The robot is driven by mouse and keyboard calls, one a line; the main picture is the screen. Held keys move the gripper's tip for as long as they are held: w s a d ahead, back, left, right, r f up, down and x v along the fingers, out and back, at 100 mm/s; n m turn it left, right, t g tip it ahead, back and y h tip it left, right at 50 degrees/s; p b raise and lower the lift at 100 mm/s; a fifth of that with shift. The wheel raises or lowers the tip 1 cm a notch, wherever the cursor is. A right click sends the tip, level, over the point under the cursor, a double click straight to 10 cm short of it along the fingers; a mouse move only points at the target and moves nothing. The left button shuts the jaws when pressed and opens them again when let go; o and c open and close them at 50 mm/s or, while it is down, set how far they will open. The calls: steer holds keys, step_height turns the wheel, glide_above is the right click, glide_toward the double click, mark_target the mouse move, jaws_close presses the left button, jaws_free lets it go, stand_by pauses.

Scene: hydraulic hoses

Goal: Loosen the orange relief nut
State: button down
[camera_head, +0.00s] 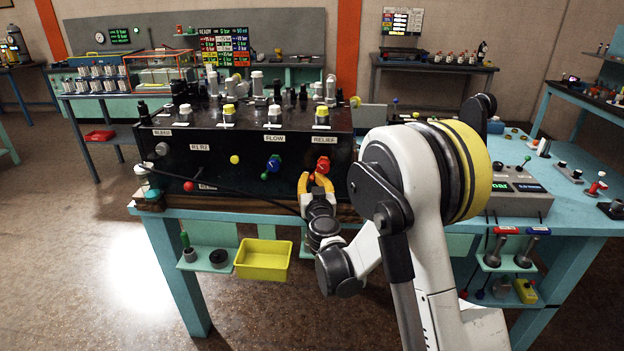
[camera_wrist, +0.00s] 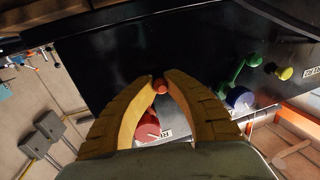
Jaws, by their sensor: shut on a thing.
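The black valve block (camera_head: 230,150) stands on the workbench, with a RELIEF label (camera_head: 324,140) at the right of its front face. A red knob (camera_head: 322,164) sits under that label. My gripper (camera_head: 318,178) reaches up to the front face just below this knob. In the wrist view its yellow fingers are shut on the small orange nut (camera_wrist: 160,85), which shows between the two tips. The red knob (camera_wrist: 147,128) also shows there between the fingers, lower in the picture. In the head view I cannot make out the nut behind the fingers.
A blue knob (camera_head: 273,165) with green parts sits left of the red knob; it also shows in the wrist view (camera_wrist: 240,97). A black hose (camera_head: 240,192) runs across the block's lower front. A yellow bin (camera_head: 263,260) hangs below the bench edge.

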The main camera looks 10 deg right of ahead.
steer(key=shift+s+d+f+n+g+h+b, duration=0.2)
steer(key=shift+d+n, duration=0.45)
steer(key=shift+n, duration=0.7)
steer(key=shift+s+d+f+n+g+b, duration=0.1)
steer(key=shift+s+d+n+g+b, duration=0.2)
steer(key=shift+d+n, duration=0.7)
steer(key=shift+s+d+f+n+g+h, duration=0.15)
steer(key=shift+d+n+g, duration=0.15)
steer(key=shift+n, duration=1.35)
steer(key=c, duration=1.4)
jaws_free()
steer(key=shift+d, duration=0.1)
steer(key=shift+o, duration=0.2)
steer(key=shift+s, duration=0.1)
